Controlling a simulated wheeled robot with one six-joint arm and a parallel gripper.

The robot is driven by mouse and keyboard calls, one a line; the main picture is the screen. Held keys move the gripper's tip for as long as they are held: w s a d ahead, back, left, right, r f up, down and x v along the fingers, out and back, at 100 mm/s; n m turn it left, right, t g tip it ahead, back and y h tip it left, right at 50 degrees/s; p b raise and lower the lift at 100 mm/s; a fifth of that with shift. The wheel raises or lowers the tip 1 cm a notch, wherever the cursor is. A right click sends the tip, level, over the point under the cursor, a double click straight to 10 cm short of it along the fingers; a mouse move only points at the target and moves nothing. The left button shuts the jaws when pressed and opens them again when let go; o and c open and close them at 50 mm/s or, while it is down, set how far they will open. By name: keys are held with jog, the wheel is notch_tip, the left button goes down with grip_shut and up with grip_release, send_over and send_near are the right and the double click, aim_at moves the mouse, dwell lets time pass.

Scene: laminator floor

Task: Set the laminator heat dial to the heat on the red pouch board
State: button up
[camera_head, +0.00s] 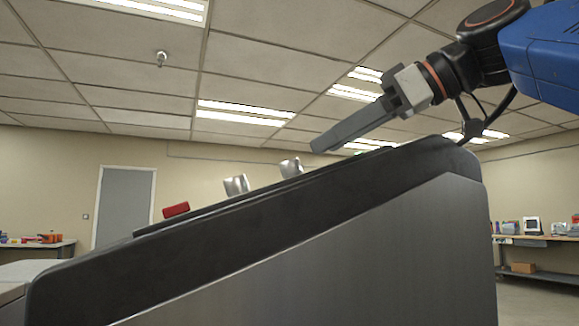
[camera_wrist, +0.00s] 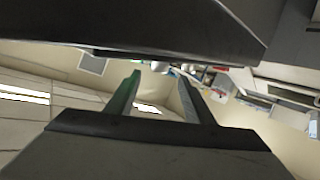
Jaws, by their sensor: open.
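The laminator (camera_head: 400,230) fills the lower middle of the head view, with a dark sloped top seen from the side. Two silver knobs stand on the slope, a lower one (camera_head: 236,185) and an upper one (camera_head: 290,167). Their markings are hidden, and I cannot tell which is the heat dial. My gripper (camera_head: 318,146) is just above and right of the upper knob, apart from it, pointing down-left. In the wrist view its two fingers (camera_wrist: 160,82) are spread with nothing held between them. A silver knob (camera_wrist: 160,66) shows beyond the fingertips. No red pouch board is recognisable.
A red control (camera_head: 176,210) sits lower on the slope. The laminator's dark surface (camera_wrist: 150,25) runs close along the top of the wrist view. A workbench with items (camera_head: 535,240) stands far right, and another bench (camera_head: 35,248) far left.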

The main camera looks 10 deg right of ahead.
aim_at(289, 166)
jog(key=shift+x, duration=4.95)
jog(key=shift+a, duration=0.1)
jog(key=shift+c, duration=0.3)
jog(key=c, duration=1)
